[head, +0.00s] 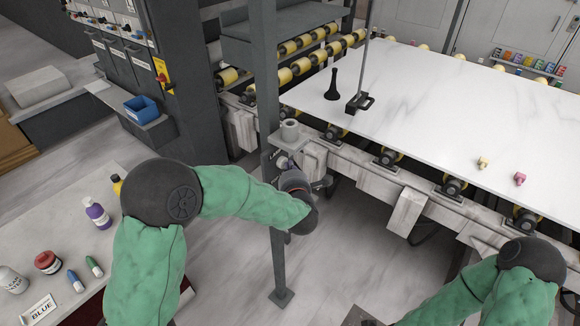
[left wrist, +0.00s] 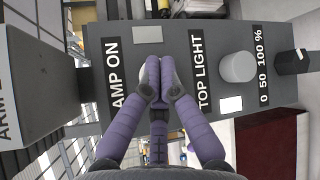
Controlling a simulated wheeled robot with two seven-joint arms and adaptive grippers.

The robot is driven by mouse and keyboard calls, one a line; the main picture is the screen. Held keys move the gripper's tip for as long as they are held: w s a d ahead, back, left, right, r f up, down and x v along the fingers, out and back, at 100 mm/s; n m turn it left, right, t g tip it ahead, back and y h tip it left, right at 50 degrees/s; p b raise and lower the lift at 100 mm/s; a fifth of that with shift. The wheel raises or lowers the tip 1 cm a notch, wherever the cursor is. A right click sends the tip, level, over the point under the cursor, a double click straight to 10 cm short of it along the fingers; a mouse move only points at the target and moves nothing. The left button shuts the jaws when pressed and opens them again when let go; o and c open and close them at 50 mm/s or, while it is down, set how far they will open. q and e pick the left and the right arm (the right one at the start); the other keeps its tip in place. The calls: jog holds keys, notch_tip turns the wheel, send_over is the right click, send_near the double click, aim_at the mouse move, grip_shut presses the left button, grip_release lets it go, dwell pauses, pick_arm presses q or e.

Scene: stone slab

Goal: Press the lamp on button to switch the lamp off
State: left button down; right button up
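In the left wrist view a dark control panel (left wrist: 213,45) carries a "LAMP ON" label (left wrist: 112,75), cut at its edge, and a "TOP LIGHT" label (left wrist: 199,72). A flat grey square button (left wrist: 147,34) sits between these labels, above my fingertips in the picture. My left gripper (left wrist: 160,72) has its purple fingers together and empty over the panel between the labels. They hide the panel behind them; whether they touch it I cannot tell. In the head view my left gripper (head: 286,163) is at the panel by the grey post. My right gripper is out of view.
On the panel are a round grey knob (left wrist: 238,67), a bright white square (left wrist: 230,104) and a black knob (left wrist: 292,62). A grey post (head: 267,70) stands beside the panel. A white stone slab (head: 430,100) lies on rollers to the right.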

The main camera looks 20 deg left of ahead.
pick_arm(q)
jog(key=shift+w+a+r+n, duration=0.15)
jog(key=shift+a+r+n, duration=0.15)
jog(key=shift+a+r, duration=0.3)
jog(key=shift+b, duration=0.4)
jog(key=shift+s+d+f, duration=0.15)
jog(key=shift+s+d, duration=0.2)
jog(key=shift+d, duration=0.55)
jog(key=shift+s+d+f, duration=0.1)
jog(key=shift+s+d, duration=0.2)
jog(key=shift+d, duration=0.65)
jog(key=shift+s+d+f, duration=0.15)
jog(key=shift+s+d, duration=0.2)
jog(key=shift+d, duration=0.55)
